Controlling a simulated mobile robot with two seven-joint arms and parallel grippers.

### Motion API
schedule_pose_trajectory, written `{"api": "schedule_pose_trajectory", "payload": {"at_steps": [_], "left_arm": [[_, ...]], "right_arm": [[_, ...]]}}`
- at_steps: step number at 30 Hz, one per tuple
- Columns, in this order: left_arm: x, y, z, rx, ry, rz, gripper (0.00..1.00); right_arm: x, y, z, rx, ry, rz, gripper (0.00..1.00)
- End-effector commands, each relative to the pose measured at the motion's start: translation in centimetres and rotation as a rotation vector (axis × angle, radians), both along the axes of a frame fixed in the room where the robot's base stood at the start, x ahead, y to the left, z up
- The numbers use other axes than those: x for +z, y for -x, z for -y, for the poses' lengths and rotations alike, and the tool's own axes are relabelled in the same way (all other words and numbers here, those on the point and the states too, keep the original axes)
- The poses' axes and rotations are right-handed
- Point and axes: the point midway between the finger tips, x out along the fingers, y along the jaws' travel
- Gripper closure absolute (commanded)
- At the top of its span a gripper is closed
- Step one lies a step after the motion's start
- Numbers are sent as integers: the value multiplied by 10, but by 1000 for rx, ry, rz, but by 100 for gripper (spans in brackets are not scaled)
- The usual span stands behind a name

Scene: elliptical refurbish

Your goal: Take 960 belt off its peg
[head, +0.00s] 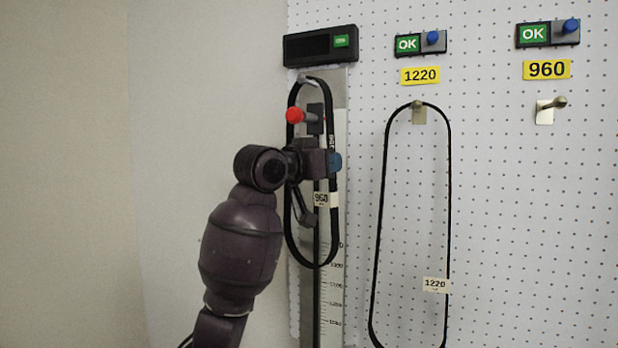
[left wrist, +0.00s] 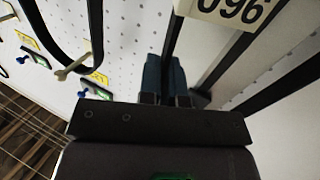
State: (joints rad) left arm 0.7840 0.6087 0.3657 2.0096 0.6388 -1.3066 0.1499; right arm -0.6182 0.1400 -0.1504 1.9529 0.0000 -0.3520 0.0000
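The 960 belt (head: 290,225) is a black loop with a white 960 tag (head: 321,199). It hangs on the measuring gauge at the left of the board, from the gauge's upper hook (head: 306,79). The 960 peg (head: 551,106) at the right is bare. My left gripper (head: 334,162) is at the belt's right strand, just above the tag. In the left wrist view, its blue-grey fingertips (left wrist: 166,76) are close together with a belt strand between them, and the tag (left wrist: 232,10) shows upside down. My right gripper is not in view.
The 1220 belt (head: 449,200) hangs on its own peg (head: 419,113) to the right of the gauge. A red knob (head: 295,116) sticks out of the gauge above my left gripper. A dark display box (head: 320,46) tops the gauge.

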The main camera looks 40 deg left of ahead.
Motion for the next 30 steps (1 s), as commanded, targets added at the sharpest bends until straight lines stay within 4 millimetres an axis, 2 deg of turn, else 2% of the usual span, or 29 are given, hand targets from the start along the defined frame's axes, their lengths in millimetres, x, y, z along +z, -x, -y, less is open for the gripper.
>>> {"api": "schedule_pose_trajectory", "payload": {"at_steps": [11, 20, 26, 30], "left_arm": [[4, 0, 0, 0, -1, 2, 100], [36, 1, -1, 2, -1, 4, 100], [34, 38, -6, 3, -2, 5, 100], [34, 70, -11, 4, -4, 5, 100]], "right_arm": [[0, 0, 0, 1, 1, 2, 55], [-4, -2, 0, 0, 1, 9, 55], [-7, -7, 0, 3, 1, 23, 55], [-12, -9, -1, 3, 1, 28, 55]]}}
